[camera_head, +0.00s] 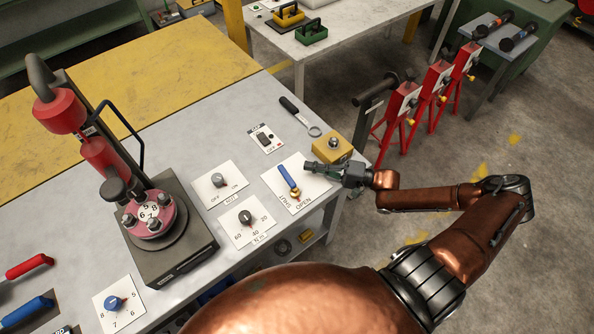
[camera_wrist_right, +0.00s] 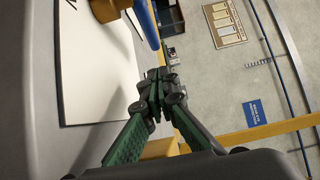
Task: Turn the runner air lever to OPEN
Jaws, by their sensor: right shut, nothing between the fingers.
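The runner air lever (camera_head: 288,178) has a blue handle on a brass-coloured hub, on a white plate (camera_head: 272,180) on the bench. Its handle points up and left from the hub, away from the word OPEN at the plate's lower edge. The blue handle (camera_wrist_right: 146,24) also shows at the top of the right wrist view. My right gripper (camera_head: 309,166) is just right of the handle's upper part, its fingers shut and empty. In the right wrist view its fingertips (camera_wrist_right: 156,82) are close to the handle; I cannot tell if they touch. My left gripper is out of view.
A yellow box (camera_head: 322,151) with a knob stands just behind my right gripper. A wrench (camera_head: 299,116) and a switch plate (camera_head: 264,138) lie behind the lever. Two knob plates are to its left, then a red spool press (camera_head: 101,155). The bench's right edge is close.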

